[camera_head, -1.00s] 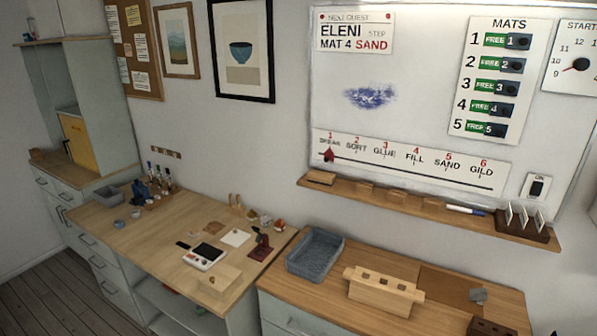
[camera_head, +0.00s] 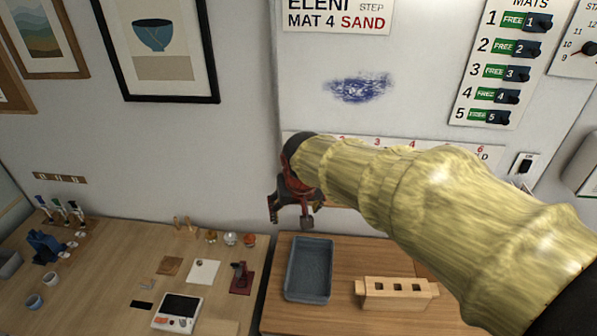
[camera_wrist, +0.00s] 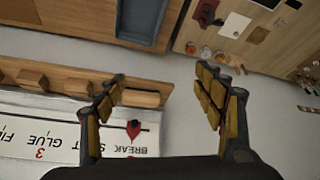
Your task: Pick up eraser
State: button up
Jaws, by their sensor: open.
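My gripper (camera_head: 289,218) is open and hangs in front of the wall at the left end of the whiteboard ledge. In the wrist view its two fingers (camera_wrist: 160,75) are wide apart with nothing gripped. A small wooden block, which looks like the eraser (camera_wrist: 140,98), lies at the end of the wooden ledge (camera_wrist: 60,70). In that view it appears between the fingers, closer to the left one; I cannot tell how far beyond the fingertips it is. In the head view my arm hides the block and most of the ledge.
The whiteboard (camera_head: 420,70) carries a blue smudge (camera_head: 360,88) and a step strip (camera_wrist: 60,140). Other wooden blocks (camera_wrist: 80,87) sit along the ledge. Below are a grey tray (camera_head: 309,270), a slotted wooden block (camera_head: 396,291) and a scale (camera_head: 178,312) on worktops.

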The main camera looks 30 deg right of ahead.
jog(key=o, duration=0.4)
jog(key=w+d+m+p, duration=0.1)
jog(key=w+d+p, duration=0.4)
jog(key=w, duration=0.4)
jog(key=shift+d+r+m+p, duration=0.3)
jog(key=shift+r+p, duration=0.1)
jog(key=shift+p, duration=0.15)
jog(key=o, duration=0.3)
jog(key=shift+m+g+h, duration=0.4)
jog(key=shift+m, duration=0.3)
jog(key=w+d+f+p, duration=0.1)
jog(key=w+p, duration=0.1)
jog(key=w+d+f+p, duration=0.1)
jog(key=w+d, duration=0.1)
jog(key=w, duration=0.1)
jog(key=w+d+f+p, duration=0.2)
jog(key=shift+w+d+p, duration=0.2)
jog(key=shift+p, duration=0.1)
jog(key=shift+o, duration=0.2)
jog(key=x, duration=0.3)
jog(key=shift+f, duration=0.1)
jog(key=shift+p+x, duration=0.95)
jog(key=shift+x, duration=1.65)
